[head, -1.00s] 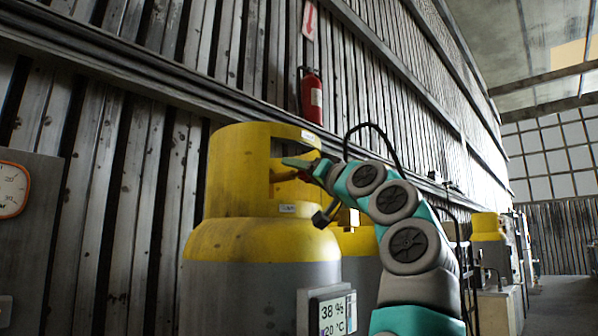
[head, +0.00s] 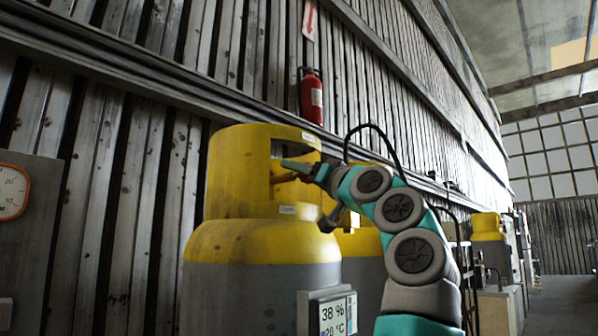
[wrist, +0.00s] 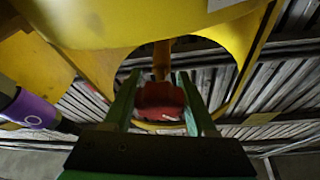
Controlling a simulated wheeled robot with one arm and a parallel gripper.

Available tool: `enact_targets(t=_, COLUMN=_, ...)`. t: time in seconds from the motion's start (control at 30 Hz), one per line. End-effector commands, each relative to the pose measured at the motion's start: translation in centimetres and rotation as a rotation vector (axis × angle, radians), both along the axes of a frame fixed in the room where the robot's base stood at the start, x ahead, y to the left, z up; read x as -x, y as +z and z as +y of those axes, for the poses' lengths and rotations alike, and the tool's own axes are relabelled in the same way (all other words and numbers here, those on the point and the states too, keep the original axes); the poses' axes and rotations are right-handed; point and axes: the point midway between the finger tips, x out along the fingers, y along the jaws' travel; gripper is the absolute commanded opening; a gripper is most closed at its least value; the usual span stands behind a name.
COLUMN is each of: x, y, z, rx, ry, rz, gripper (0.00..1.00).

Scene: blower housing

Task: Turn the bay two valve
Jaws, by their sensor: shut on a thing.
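A yellow-topped grey gas cylinder (head: 262,243) stands in front of the wall, with a cut-out yellow collar (head: 235,175) around its top. My gripper (head: 297,168) reaches into the collar opening from the right. In the wrist view my gripper (wrist: 158,78) has its two green fingers on either side of a red valve handle (wrist: 160,100), shut on it. An orange-brown stem (wrist: 161,58) runs from the handle toward the cylinder. The collar hides part of the valve in the head view. No bay number is readable.
A display (head: 333,315) reading 38 % and 20 °C is at the cylinder's front. A second yellow cylinder (head: 361,245) stands close behind. A red extinguisher (head: 311,96) hangs on the wall above. A gauge panel (head: 28,235) is at left. The floor (head: 563,300) at far right looks clear.

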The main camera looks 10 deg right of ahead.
Motion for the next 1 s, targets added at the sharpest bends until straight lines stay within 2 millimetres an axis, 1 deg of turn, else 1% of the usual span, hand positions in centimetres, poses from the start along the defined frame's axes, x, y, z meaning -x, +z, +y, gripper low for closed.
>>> enact_targets(t=0.17, x=-0.11, y=0.25, z=-0.11, rx=0.08, ry=-0.003, rz=-0.06, gripper=0.01)
enact_targets(t=0.7, x=0.28, y=0.26, z=0.33, rx=0.498, ry=0.0, rz=-0.36, gripper=0.01)
enact_targets(t=1.0, x=0.36, y=-0.03, z=0.5, rx=0.636, ry=0.001, rz=-0.459, gripper=0.01)
